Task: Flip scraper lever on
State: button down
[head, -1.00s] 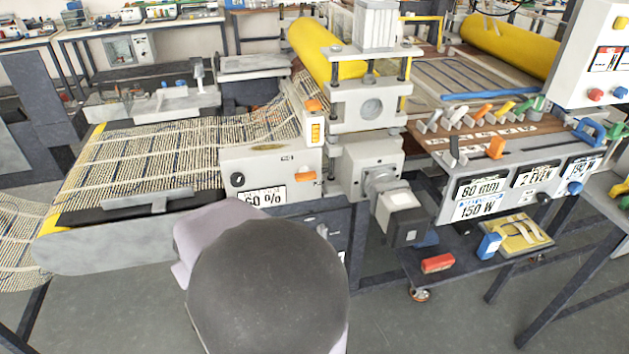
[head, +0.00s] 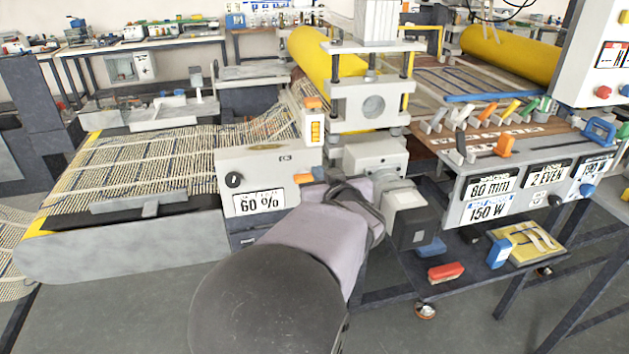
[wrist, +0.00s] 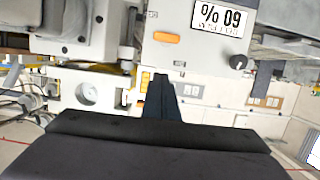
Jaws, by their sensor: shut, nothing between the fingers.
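My gripper (wrist: 163,88) is shut and empty; its dark fingers point toward the grey control box (wrist: 200,45) in the upside-down wrist view. An orange tab (wrist: 167,37) on that box lies just beyond the fingertips, apart from them in the picture. I cannot read a scraper label, so I cannot tell which lever is the scraper's. In the head view the control box (head: 265,165) carries a black knob and a 60 % display. My arm covers its lower right corner. A row of coloured levers (head: 490,112) stands on the right-hand bench.
A conveyor with woven mesh (head: 140,165) is at the left. A press column (head: 370,105) stands behind the box, and a grey motor block (head: 408,215) juts out right of my wrist. A low shelf holds a red block (head: 446,272) and a blue block (head: 499,250).

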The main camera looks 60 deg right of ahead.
jog(key=shift+s+d+r, duration=0.15)
jog(key=shift+s+d, duration=0.05)
jog(key=shift+s, duration=0.45)
jog(key=shift+w, duration=0.1)
jog(key=b, duration=0.1)
send_over(305, 178)
jog(key=s, duration=0.3)
notch_tip(305, 178, down, 2)
jog(key=f, duration=0.1)
notch_tip(305, 178, down, 4)
jog(key=shift+r+b, duration=0.25)
jog(key=shift+b, duration=0.6)
jog(key=shift+r+p, duration=0.15)
jog(key=shift+p, duration=0.35)
